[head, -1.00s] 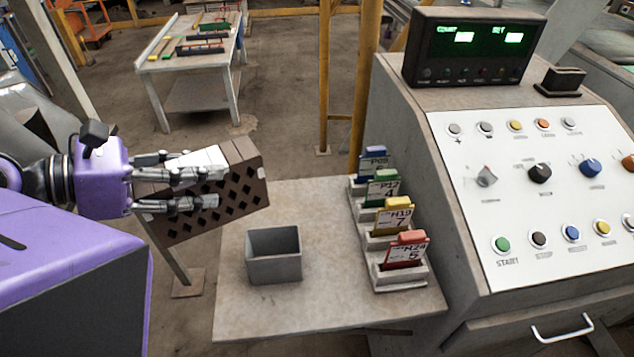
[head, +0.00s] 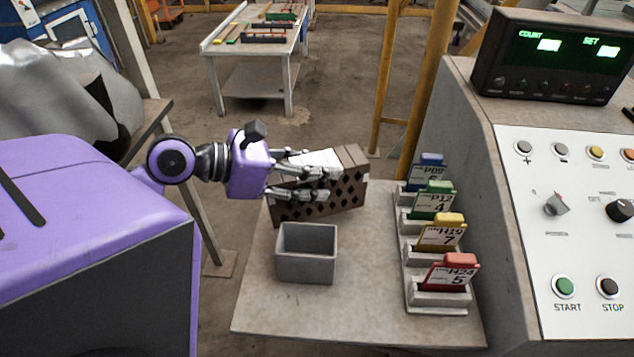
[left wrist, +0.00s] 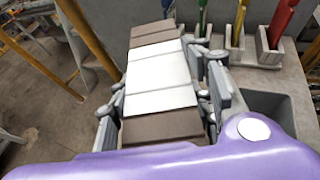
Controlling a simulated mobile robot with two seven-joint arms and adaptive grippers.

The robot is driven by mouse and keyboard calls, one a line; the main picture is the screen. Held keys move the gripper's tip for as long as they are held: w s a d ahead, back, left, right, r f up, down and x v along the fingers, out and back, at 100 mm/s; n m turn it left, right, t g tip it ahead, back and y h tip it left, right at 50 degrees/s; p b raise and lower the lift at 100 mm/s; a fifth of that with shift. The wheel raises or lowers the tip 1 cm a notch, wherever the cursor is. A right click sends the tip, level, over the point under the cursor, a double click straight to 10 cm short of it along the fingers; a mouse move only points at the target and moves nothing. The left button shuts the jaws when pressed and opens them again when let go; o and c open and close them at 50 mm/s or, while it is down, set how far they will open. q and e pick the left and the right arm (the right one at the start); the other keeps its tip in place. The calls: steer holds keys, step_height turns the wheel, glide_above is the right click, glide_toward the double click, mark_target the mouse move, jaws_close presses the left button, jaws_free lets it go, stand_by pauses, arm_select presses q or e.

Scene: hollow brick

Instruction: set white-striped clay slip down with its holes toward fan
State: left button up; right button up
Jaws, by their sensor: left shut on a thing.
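The white-striped clay slip is a brown brick (head: 345,187) with diamond-shaped holes in the side that faces the head camera. A white band crosses its top, which also shows in the left wrist view (left wrist: 160,72). My left gripper (head: 325,180) is shut on the brick from the left, fingers along both sides. The brick is over the back left of the small table (head: 375,290), behind the grey bin. I cannot tell whether its underside touches the table. I see no fan in these views. My right gripper is not in view.
An empty grey bin (head: 306,255) stands just in front of the brick. Several card holders with coloured tabs (head: 440,240) line the table's right side. A control console (head: 560,200) rises at the right. The table's front middle is clear.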

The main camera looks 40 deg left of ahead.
arm_select(q)
steer(key=f, duration=0.3)
steer(key=shift+w+d+f+b, duration=0.15)
steer(key=shift+w+f+b, duration=0.1)
steer(key=shift+b, duration=0.05)
steer(key=o, duration=1.3)
steer(key=shift+f, duration=0.15)
